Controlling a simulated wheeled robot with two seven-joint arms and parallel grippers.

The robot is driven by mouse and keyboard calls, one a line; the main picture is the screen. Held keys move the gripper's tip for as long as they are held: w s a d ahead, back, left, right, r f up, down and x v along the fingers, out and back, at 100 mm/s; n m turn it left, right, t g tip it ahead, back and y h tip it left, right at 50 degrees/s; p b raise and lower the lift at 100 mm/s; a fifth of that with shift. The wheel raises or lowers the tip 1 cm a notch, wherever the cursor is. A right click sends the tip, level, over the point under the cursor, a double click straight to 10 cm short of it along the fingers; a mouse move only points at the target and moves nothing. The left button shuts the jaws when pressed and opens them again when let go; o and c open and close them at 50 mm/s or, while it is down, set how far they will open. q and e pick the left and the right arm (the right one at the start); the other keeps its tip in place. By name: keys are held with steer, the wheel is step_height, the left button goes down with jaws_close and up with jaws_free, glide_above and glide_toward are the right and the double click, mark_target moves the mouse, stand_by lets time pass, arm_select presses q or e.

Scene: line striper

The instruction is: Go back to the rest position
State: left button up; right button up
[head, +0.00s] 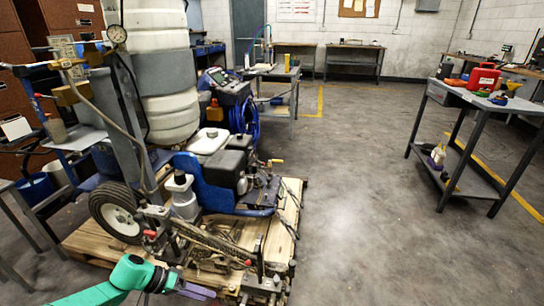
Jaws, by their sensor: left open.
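The green arm of my left gripper (196,291) comes in at the bottom left of the head view. The gripper is open and nothing shows in it. It is in front of the near edge of a wooden pallet (84,240). On the pallet stands a line striper with a blue body (222,196), a black tire (116,213) and hoses. I cannot tell whether the gripper touches the pallet or the machine. My right gripper is out of view.
A grey cart (472,97) on the right holds a red can (484,77). Workbenches (354,47) line the back wall. The concrete floor (365,200) in the middle is clear.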

arm_select(q)
steer(key=w+a+f+m+t+y, duration=0.1)
steer(key=a+f+t+y, duration=0.3)
steer(key=a, duration=1.1)
steer(key=a+f+m+t+y, duration=0.1)
steer(key=a+t+y, duration=0.3)
steer(key=a, duration=1.1)
steer(key=s+a+r+m+g+y, duration=0.2)
steer(key=s+a+g+y, duration=0.7)
steer(key=s+a, duration=1.8)
steer(key=s+d+f+n+t+h, duration=0.1)
steer(key=s+d+f, duration=0.2)
steer(key=d+f, duration=0.8)
steer(key=s+d+f+h, duration=0.2)
steer(key=s+d+f, duration=0.2)
steer(key=d+f, duration=0.65)
steer(key=s+d+f+n+h, duration=0.1)
steer(key=d+f+h, duration=0.15)
steer(key=d, duration=1.25)
steer(key=s+d+f+n+h, duration=0.15)
steer(key=d+f, duration=0.25)
steer(key=d, duration=1.2)
step_height(320, 180, up, 11)
steer(key=a+p, duration=0.1)
steer(key=p, duration=1)
steer(key=shift+w, duration=0.2)
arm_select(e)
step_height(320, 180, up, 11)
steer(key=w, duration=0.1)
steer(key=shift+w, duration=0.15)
